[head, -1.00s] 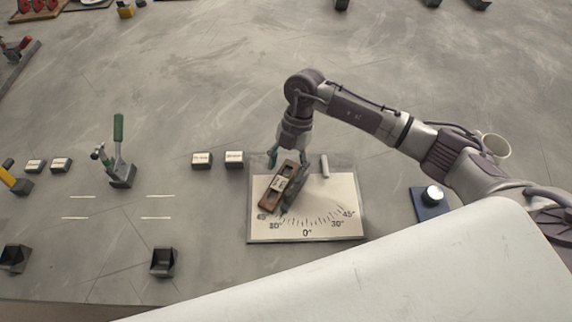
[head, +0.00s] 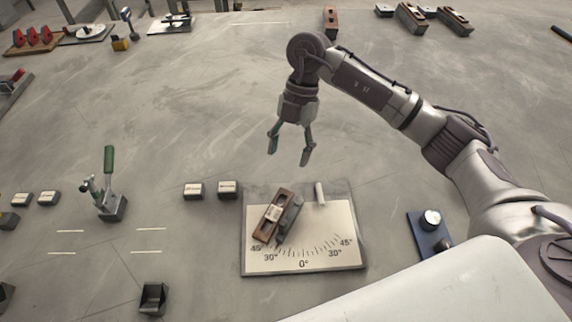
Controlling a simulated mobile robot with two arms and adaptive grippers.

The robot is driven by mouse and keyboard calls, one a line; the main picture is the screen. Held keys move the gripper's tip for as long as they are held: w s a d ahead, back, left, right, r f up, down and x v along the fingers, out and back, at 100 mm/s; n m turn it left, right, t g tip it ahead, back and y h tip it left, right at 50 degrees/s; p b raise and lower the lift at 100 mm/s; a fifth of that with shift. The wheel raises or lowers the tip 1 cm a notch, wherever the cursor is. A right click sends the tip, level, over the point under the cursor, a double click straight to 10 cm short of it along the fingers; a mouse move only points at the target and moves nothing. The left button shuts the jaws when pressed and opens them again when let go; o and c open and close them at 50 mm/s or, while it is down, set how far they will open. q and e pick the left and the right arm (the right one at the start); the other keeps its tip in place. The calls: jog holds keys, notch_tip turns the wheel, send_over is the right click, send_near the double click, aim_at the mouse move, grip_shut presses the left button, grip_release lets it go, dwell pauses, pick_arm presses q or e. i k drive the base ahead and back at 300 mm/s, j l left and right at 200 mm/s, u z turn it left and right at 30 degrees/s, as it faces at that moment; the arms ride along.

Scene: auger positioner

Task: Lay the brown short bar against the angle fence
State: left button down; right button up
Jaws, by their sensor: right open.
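The brown short bar (head: 270,217) lies tilted on the protractor board (head: 325,262), its top end leaning to the right. It lies along the left side of the dark angle fence (head: 291,219), apparently touching it; a hairline gap cannot be ruled out from here. A pale label is on the bar. My right gripper (head: 289,150) is open and empty, its fingers pointing down above the table behind the board, clear of the bar. My left gripper is not in view.
A light peg (head: 320,193) stands on the board right of the fence. Two labelled blocks (head: 228,189) sit left of the board. A green-handled clamp (head: 109,185) stands farther left, a blue block with a knob (head: 430,236) at right. Several bars (head: 411,19) lie at the back.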

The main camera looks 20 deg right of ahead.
aim_at(274, 213)
jog(key=k, duration=2)
